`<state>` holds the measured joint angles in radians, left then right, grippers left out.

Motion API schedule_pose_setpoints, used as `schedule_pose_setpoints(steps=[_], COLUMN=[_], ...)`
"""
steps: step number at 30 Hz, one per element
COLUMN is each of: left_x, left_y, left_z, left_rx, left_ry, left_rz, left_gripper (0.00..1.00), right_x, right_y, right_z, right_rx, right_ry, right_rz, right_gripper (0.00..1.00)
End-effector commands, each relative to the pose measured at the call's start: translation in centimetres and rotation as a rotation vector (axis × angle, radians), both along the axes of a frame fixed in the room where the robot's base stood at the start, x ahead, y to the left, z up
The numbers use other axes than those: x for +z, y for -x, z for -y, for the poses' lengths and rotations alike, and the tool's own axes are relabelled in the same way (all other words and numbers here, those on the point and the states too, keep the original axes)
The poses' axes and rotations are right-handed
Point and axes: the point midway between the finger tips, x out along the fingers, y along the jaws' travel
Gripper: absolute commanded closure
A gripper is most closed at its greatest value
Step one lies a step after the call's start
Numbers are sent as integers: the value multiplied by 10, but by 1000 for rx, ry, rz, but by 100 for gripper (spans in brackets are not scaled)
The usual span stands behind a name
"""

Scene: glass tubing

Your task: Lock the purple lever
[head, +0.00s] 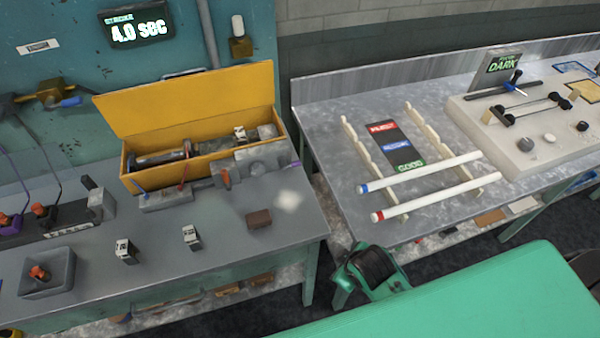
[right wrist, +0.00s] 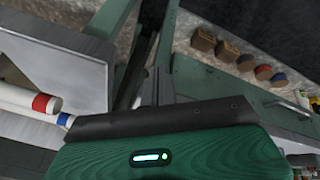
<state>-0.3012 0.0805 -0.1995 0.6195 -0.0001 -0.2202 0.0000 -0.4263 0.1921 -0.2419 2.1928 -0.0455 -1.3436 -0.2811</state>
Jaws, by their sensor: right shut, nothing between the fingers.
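My right gripper (right wrist: 155,85) is shut and empty, away from the fixture, near the right bench's front edge. My left gripper is out of view.
The yellow box (head: 185,95) stands open behind the fixture. Small blocks (head: 125,250) and a brown block (head: 258,219) lie on the left bench. On the right bench, two white tubes (head: 420,171) with blue and red ends rest across pale racks (head: 360,150). A gap separates the benches.

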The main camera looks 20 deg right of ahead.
Motion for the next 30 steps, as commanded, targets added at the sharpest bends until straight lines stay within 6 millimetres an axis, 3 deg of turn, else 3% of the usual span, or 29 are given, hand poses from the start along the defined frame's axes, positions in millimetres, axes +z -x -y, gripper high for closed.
schedule_pose_setpoints(steps=[12, 22, 30], left_x=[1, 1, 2], left_y=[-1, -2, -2], left_z=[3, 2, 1], left_rx=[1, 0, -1], left_ry=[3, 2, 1], left_rz=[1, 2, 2], left_gripper=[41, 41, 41], right_x=[28, 49, 63], right_y=[-103, -164, -205], right_z=[-29, -35, -25], right_rx=[832, 1398, 1789], right_ry=[515, 1038, 1499], right_rz=[254, 351, 325], right_gripper=[100, 100, 100])
